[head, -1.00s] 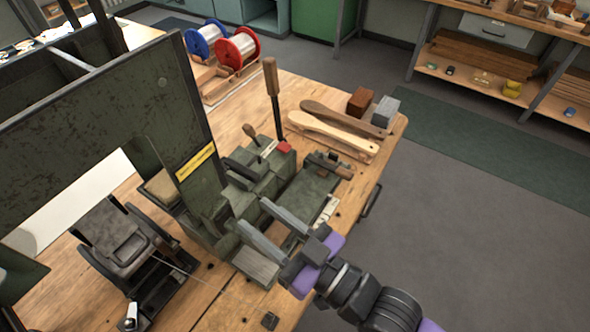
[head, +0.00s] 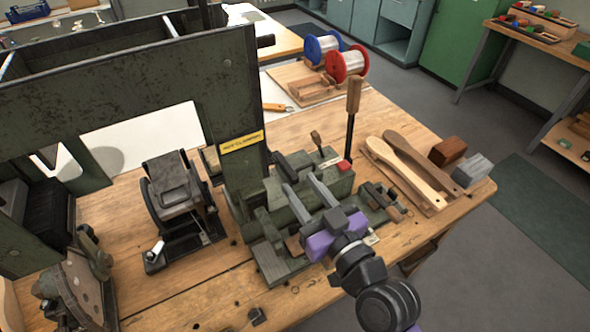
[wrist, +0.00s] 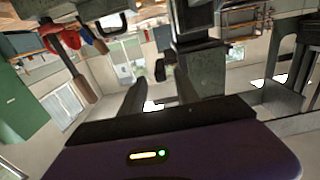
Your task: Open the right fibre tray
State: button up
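The green tufting machine (head: 262,220) stands on the wooden bench, with several green blocks, levers and low box-like parts at its right side. I cannot tell for sure which part is the right fibre tray; a low green part with dark and wooden pieces (head: 382,200) lies to the right of my gripper. My gripper (head: 300,182) is purple and black with two grey fingers, apart and with nothing visible between them. It is over the machine's green blocks and hides part of them. The fingers also show in the wrist view (wrist: 158,92), spread apart.
Wooden brush bodies (head: 405,165) lie on a board at the right, beside a brown block (head: 447,151) and a grey block (head: 473,170). Blue and red spools (head: 347,64) stand at the back.

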jog(key=shift+p+x, duration=0.35)
jog(key=shift+x, duration=2.3)
jog(key=shift+a, duration=0.1)
grip_shut()
